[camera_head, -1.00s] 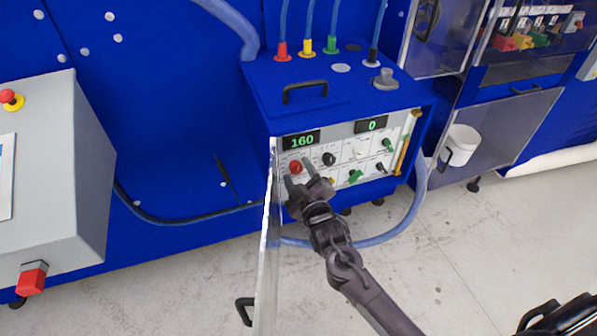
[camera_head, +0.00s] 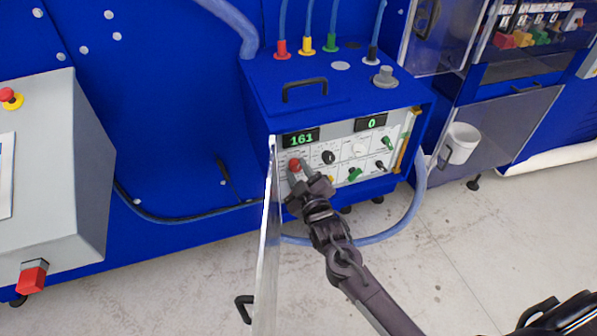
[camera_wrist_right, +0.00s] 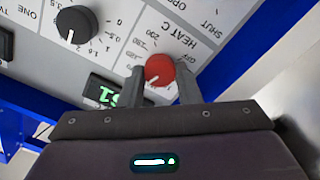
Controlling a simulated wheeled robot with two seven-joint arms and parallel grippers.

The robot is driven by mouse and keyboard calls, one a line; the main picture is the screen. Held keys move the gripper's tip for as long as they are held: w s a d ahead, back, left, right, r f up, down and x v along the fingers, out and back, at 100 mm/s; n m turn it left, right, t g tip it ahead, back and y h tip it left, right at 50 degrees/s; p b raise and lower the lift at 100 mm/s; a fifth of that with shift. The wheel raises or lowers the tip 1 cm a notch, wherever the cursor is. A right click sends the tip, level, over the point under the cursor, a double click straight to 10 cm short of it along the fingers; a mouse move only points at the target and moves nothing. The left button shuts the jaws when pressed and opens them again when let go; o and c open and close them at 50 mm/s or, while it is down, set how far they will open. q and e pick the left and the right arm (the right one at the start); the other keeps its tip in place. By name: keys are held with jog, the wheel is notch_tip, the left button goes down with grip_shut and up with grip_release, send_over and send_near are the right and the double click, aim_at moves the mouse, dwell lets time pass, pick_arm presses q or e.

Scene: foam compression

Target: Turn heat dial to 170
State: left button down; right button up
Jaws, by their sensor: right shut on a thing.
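In the right wrist view the red dial (camera_wrist_right: 159,69) sits between the two fingers, beside the printed words HEAT C. My right gripper (camera_head: 299,169) is shut on the red dial; in the right wrist view the gripper (camera_wrist_right: 161,83) has one finger on each side of it. My left gripper is not in view.
An open clear door (camera_head: 266,250) stands just left of the panel. A black knob (camera_head: 328,157) and a green knob (camera_head: 354,174) are right of the dial. A second display (camera_head: 371,122) reads 0. A white cup (camera_head: 459,143) hangs at right.

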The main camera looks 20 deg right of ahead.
jog(key=shift+m, duration=2.3)
jog(key=o, duration=1)
jog(key=s+b, duration=0.2)
jog(key=s, duration=0.6)
jog(key=shift+d, duration=0.15)
